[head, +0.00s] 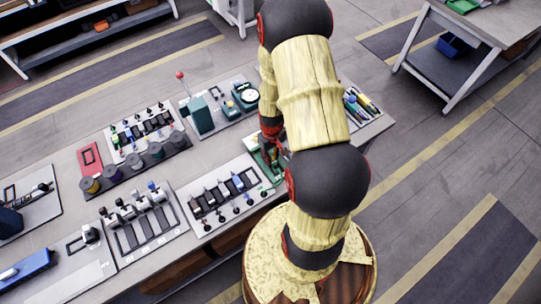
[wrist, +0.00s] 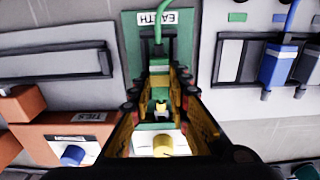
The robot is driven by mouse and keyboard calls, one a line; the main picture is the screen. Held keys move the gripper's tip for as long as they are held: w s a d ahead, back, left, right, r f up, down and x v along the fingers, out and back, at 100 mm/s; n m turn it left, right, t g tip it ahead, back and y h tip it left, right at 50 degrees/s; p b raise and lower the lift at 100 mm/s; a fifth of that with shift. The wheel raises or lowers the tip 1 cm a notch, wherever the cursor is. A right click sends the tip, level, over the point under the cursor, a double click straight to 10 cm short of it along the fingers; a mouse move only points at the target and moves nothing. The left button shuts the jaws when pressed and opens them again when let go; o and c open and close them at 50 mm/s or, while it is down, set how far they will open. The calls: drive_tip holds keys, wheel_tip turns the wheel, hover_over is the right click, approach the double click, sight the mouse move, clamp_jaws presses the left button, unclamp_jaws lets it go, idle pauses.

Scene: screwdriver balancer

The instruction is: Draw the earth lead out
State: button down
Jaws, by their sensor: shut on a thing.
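The earth lead (wrist: 158,22) is a green cable at the top of the wrist view, running down to a dark end between my fingers. It passes over a green panel (wrist: 183,55) with a white EARTH label, upside down in this view. My gripper (wrist: 160,100) is shut on the lead, with a yellow-lined finger on each side. The fingers hide much of the gripped part, and I cannot tell how deep it sits. In the head view my gripper (head: 271,148) is low over the bench at the green panel (head: 262,165), partly hidden by my arm.
Orange blocks (wrist: 20,104) and a blue knob (wrist: 72,155) are at lower left. In the head view a rack of dark plugs (head: 224,197) and a green-black device (head: 245,95) are close by.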

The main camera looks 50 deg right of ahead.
sight(273, 161)
drive_tip(key=shift+s+a, duration=0.15)
drive_tip(key=shift+s, duration=0.5)
drive_tip(key=c, duration=1.6)
unclamp_jaws()
drive_tip(key=shift+r, duration=0.15)
wheel_tip(273, 161, up, 12)
drive_tip(key=shift+f, duration=0.15)
